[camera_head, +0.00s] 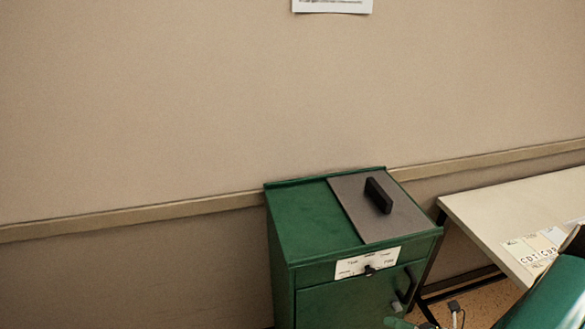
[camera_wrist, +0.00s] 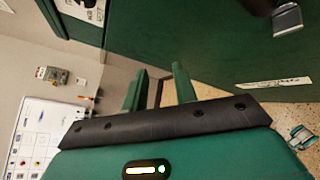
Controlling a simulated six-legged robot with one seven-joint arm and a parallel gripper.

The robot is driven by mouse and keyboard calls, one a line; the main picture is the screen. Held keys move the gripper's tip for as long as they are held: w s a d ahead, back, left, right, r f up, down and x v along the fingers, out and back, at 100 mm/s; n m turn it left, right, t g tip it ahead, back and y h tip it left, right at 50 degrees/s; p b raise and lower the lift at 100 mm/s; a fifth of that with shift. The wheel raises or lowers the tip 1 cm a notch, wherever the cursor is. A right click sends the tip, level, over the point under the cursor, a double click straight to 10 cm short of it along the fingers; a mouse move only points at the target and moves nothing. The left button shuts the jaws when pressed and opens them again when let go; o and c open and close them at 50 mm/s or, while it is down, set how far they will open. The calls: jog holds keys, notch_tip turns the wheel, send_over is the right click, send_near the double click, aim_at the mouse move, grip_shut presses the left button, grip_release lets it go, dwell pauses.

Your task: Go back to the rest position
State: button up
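My gripper (camera_wrist: 160,72) shows in the wrist view as two green fingers standing apart, with a gap between them. Nothing is held in the gap. The fingers are near the front of a green cabinet (camera_wrist: 220,50), which fills the top right of that view. In the head view the green cabinet (camera_head: 310,225) stands against the wall, with a grey plate and black handle on top. A small green tip at the bottom edge of the head view may be part of my gripper. The rest position itself is not marked in either view.
A pale table (camera_head: 510,210) with lettered cards (camera_head: 535,250) stands right of the cabinet. A paper notice (camera_head: 332,5) hangs on the wall.

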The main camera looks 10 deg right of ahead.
jog(key=s+a+r+m+g+h, duration=0.1)
jog(key=a+r+m+g+h, duration=0.1)
jog(key=a+r+m, duration=0.4)
jog(key=s+a+r+m+g+h, duration=0.1)
jog(key=a+r+m+h, duration=0.4)
jog(key=r+m, duration=0.7)
jog(key=s+a+r+m+g+h, duration=0.1)
jog(key=a+r+m, duration=0.7)
jog(key=m, duration=0.8)
notch_tip(320, 180, up, 2)
jog(key=g+h, duration=0.1)
jog(key=h, duration=0.1)
jog(key=shift+a+m+g+h, duration=0.25)
jog(key=shift+m+g+h, duration=0.05)
jog(key=shift+g, duration=0.1)
jog(key=shift+s, duration=0.1)
